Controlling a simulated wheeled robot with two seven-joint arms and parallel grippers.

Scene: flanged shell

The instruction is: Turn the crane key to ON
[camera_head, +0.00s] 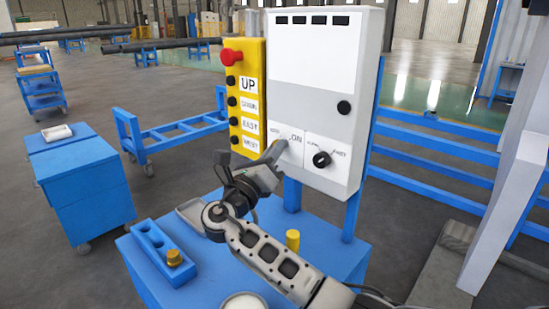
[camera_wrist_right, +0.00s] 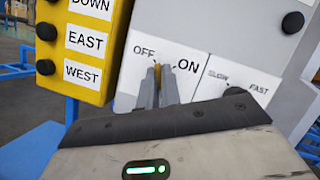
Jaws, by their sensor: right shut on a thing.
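The crane key shows as a thin yellowish edge (camera_wrist_right: 157,72) between my right gripper's fingertips in the right wrist view. It sits between the OFF and ON marks on a white label. In the head view the fingers hide it. My right gripper (camera_wrist_right: 161,78) is shut on the key, at the lower left of the white control box (camera_head: 318,70). It also shows in the head view (camera_head: 279,150). My left gripper is not in view.
A yellow pendant (camera_head: 244,130) with a red button stands left of the box. A black SLOW/FAST knob (camera_head: 321,159) is right of my gripper. A blue table (camera_head: 210,265) below carries a blue block (camera_head: 153,243) and a yellow cylinder (camera_head: 292,240).

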